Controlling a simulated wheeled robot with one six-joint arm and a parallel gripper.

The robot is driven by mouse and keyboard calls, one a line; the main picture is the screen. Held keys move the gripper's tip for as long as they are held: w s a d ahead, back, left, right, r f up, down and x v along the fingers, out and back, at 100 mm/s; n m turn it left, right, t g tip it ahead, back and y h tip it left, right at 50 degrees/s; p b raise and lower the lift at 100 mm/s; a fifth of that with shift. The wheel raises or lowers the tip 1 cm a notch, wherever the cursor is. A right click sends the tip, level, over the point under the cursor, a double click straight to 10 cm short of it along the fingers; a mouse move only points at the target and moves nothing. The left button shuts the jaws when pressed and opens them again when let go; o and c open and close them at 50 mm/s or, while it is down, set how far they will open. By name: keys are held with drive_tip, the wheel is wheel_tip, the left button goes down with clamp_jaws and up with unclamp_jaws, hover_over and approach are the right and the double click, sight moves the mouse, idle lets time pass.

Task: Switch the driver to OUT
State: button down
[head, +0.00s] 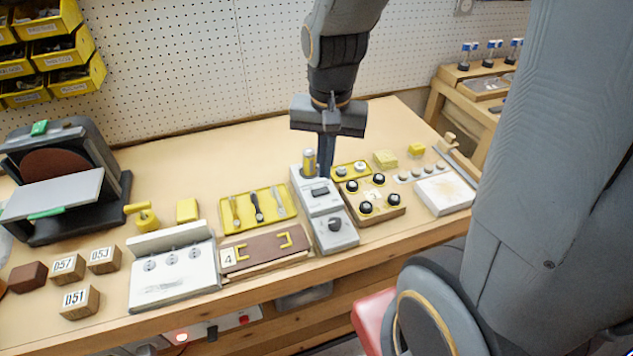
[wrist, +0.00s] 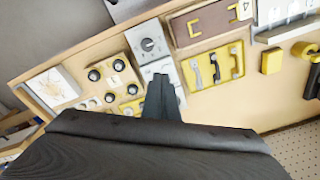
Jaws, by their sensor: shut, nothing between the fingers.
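The light grey driver unit (head: 326,208) stands mid-bench. My gripper (head: 326,172) is shut and empty, pointing down above the back part of the unit, close to the yellow cylinder. In the wrist view my gripper (wrist: 160,78) covers part of the unit, and the knob (wrist: 148,44) shows clear beyond the tips. The switch's setting is too small to read, and I cannot tell whether the fingertips touch the unit.
A wooden block with several black knobs (head: 367,207) stands close right of the unit. A yellow tray with tools (head: 236,226) and a brown board with yellow handles (head: 262,250) lie to the left. A sanding machine (head: 62,172) is far left. Bare bench lies behind.

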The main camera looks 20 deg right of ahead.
sight(316, 193)
drive_tip(key=w+r+m+g, duration=0.1)
drive_tip(key=w+r+m, duration=0.2)
drive_tip(key=m, duration=0.9)
drive_tip(key=shift+w+d+b, duration=0.2)
drive_tip(key=shift+w+b, duration=0.15)
drive_tip(key=shift+w, duration=1.35)
wheel_tip(316, 193, down, 14)
drive_tip(key=p, duration=0.3)
drive_tip(key=shift+r, duration=0.1)
drive_tip(key=shift+s+a+f, duration=0.15)
drive_tip(key=shift+f, duration=0.2)
